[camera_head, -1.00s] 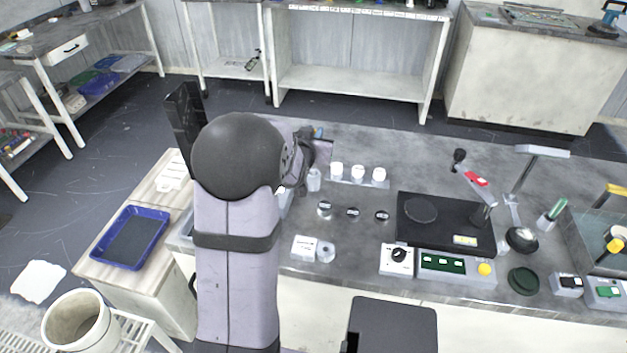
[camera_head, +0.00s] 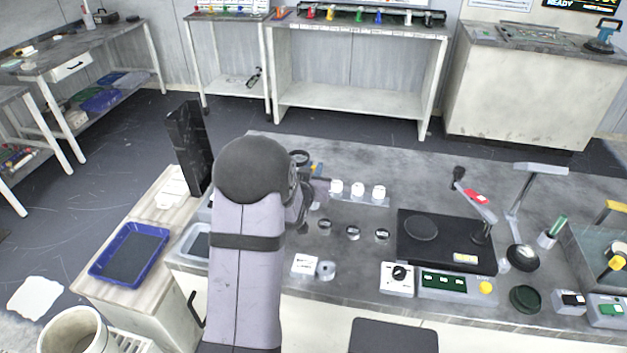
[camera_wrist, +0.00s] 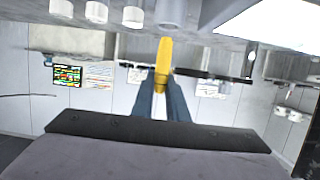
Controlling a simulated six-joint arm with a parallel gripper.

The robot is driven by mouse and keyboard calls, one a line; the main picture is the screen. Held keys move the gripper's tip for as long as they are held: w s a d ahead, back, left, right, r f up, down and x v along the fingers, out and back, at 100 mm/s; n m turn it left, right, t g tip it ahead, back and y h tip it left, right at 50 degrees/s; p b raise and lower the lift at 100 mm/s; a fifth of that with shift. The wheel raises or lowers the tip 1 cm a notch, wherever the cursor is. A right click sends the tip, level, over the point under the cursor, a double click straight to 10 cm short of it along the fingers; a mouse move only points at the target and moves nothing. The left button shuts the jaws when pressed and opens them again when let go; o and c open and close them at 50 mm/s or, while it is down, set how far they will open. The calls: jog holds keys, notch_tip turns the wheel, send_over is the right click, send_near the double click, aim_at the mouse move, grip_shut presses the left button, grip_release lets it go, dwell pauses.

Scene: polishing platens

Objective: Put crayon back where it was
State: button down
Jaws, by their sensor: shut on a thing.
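A yellow crayon (camera_wrist: 163,62) is held between the two blue-grey fingers of my gripper (camera_wrist: 164,84) in the wrist view. One end of the crayon sticks out past the fingertips. The gripper is shut on it. A grey cylinder (camera_wrist: 171,12) shows at the top edge of the wrist view, just beyond the crayon's end. I cannot tell whether they touch. In the head view, my arm and wrist hide most of the gripper; a small yellow bit shows beside the wrist, near the left end of the bench.
Several white-capped bottles (camera_head: 358,189) stand in a row right of my wrist. Small round samples (camera_head: 353,233) lie in front of them. A black polishing platen unit (camera_head: 446,240) stands further right. A blue tray (camera_head: 162,232) lies on the left side table. The bench behind the bottles is clear.

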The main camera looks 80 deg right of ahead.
jog(key=shift+f, duration=1.95)
jog(key=shift+f, duration=0.2)
jog(key=c, duration=1.7)
grip_release()
jog(key=shift+c, duration=0.2)
jog(key=shift+r, duration=0.2)
jog(key=v, duration=1.2)
jog(key=shift+b, duration=0.45)
